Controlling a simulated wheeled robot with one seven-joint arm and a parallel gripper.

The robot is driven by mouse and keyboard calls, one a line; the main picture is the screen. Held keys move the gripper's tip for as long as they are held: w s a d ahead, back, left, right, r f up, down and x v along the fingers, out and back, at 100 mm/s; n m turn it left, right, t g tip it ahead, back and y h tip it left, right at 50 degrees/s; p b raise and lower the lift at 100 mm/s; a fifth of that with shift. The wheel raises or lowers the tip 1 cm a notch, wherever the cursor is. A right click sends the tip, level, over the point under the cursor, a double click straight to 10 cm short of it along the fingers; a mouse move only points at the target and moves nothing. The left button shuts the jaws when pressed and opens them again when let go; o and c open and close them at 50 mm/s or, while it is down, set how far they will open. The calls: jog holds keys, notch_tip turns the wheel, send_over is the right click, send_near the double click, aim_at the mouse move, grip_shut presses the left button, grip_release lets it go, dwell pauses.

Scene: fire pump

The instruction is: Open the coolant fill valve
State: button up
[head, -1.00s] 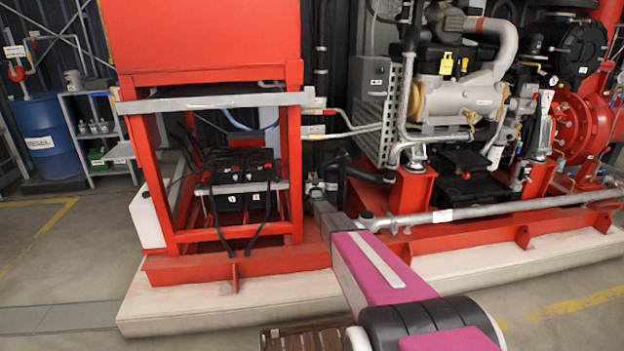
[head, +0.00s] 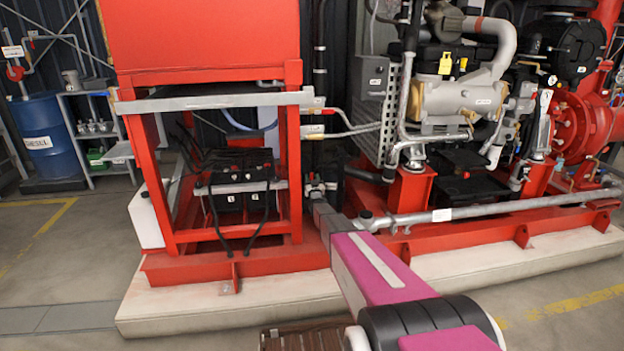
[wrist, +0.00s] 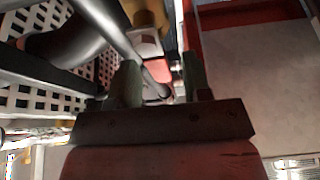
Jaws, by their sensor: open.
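In the wrist view, my gripper (wrist: 158,78) is open, with one grey-green finger on each side of a small reddish piece (wrist: 156,71). Just beyond it are a grey block-shaped fitting (wrist: 148,44) and a yellowish part (wrist: 146,14), beside a dark pipe. These look like parts of the coolant fill valve, but I cannot tell for sure. I cannot tell whether the fingers touch the reddish piece. In the head view, my gripper (head: 319,194) is at the pipe fittings between the red battery frame and the engine, and the valve cannot be made out there.
A perforated guard (wrist: 35,97) is close on the left in the wrist view. A grey horizontal pipe (head: 480,208) runs along the red base (head: 460,236), right of my gripper. The red battery frame (head: 297,150) stands close on the left.

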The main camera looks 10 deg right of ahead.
jog(key=v, duration=0.9)
jog(key=shift+s+f, duration=0.15)
jog(key=shift+s, duration=0.2)
jog(key=s+a+r+g, duration=0.1)
jog(key=s+g, duration=1)
jog(key=s, duration=1.2)
jog(key=s+a+r+g, duration=0.1)
jog(key=s+a+g, duration=0.2)
jog(key=s+g, duration=0.8)
jog(key=s, duration=1.3)
jog(key=shift+s+a, duration=0.25)
